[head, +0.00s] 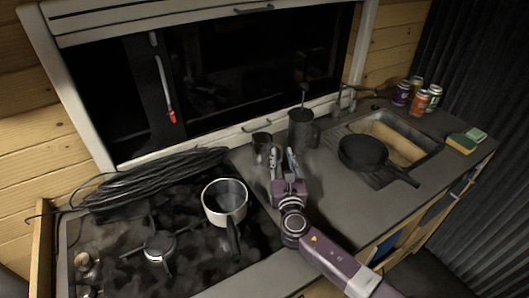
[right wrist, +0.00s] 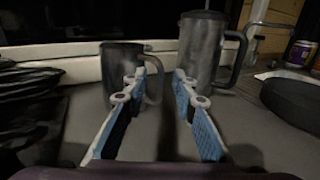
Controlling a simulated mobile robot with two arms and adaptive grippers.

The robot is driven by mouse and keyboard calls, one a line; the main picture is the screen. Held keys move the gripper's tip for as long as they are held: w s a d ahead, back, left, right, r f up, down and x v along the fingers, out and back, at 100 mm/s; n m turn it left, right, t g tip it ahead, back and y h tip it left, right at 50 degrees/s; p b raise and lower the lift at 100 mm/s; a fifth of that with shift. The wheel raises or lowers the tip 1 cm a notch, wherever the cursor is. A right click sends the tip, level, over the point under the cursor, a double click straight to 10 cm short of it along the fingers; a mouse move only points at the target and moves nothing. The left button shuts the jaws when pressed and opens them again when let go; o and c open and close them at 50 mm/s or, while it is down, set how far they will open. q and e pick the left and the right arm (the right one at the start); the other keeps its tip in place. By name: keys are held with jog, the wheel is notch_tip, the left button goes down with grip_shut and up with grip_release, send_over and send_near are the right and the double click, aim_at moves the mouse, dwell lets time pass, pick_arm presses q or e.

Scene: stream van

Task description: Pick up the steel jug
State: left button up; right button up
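A small grey metal jug (head: 262,148) stands upright on the counter below the window. It also shows in the right wrist view (right wrist: 119,62), with its handle on the right side. A taller grey pot (head: 301,131) with a handle and a plunger knob on top stands just right of it, and shows in the right wrist view (right wrist: 200,48). My right gripper (head: 281,157) is in front of the two vessels. In the right wrist view its fingertips (right wrist: 160,76) are apart, with the small jug's handle behind the gap. I cannot tell whether they touch it. My left gripper is out of view.
A white saucepan (head: 222,203) sits on the dark stove at left, near a coiled black cable (head: 150,178). A black frying pan (head: 364,153) lies by the sink (head: 424,141). Several cans (head: 421,101) and a sponge (head: 461,143) are at right. The front counter is clear.

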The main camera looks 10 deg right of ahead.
grip_shut()
jog(key=shift+r, duration=0.15)
dwell(0.4)
